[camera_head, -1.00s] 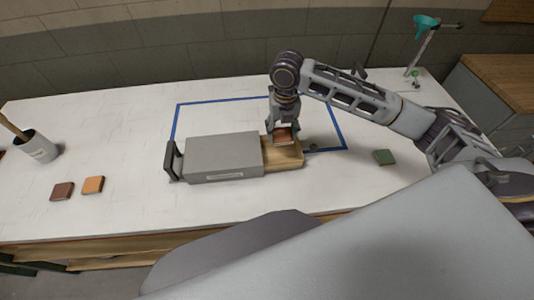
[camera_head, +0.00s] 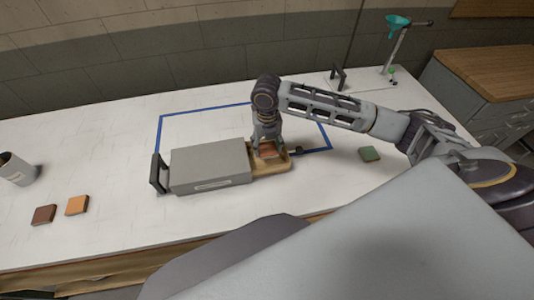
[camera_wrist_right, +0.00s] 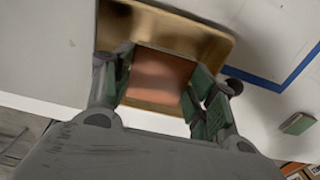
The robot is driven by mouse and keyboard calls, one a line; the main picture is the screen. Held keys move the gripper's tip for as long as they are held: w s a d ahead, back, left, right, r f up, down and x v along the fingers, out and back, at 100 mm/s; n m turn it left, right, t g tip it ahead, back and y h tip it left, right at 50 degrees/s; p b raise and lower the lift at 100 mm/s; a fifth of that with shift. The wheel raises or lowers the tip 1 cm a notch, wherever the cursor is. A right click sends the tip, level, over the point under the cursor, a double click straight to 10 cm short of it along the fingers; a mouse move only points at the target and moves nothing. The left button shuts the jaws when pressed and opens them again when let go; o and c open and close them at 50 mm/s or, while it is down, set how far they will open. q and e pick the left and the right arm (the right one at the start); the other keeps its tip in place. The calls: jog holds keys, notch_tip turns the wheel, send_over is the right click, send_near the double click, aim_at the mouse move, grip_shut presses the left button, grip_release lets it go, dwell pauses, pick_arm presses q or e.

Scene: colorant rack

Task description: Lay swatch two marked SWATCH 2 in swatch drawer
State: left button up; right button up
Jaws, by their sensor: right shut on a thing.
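My right gripper (camera_head: 267,147) points down over the open wooden swatch drawer (camera_head: 276,166), which sticks out of the right end of a grey box (camera_head: 210,166). It is shut on a reddish-brown swatch (camera_head: 267,152). In the right wrist view the swatch (camera_wrist_right: 160,78) is between the green-padded fingers, with the drawer (camera_wrist_right: 170,28) around or just beneath it. I cannot tell whether the swatch touches the drawer floor. No marking on it is readable. My left gripper is not in view.
A dark brown swatch (camera_head: 43,215) and an orange swatch (camera_head: 77,205) lie at the left. A green swatch (camera_head: 369,154) lies at the right. A grey cup (camera_head: 18,170) stands at the far left. Blue tape (camera_head: 160,130) marks the table behind the box. A dark knob (camera_head: 297,150) is by the drawer.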

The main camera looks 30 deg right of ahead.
aim_at(267, 154)
jog(key=shift+f, duration=2.5)
jog(key=shift+f, duration=0.1)
jog(key=o, duration=0.9)
notch_tip(267, 154, up, 12)
jog(key=shift+r, duration=0.15)
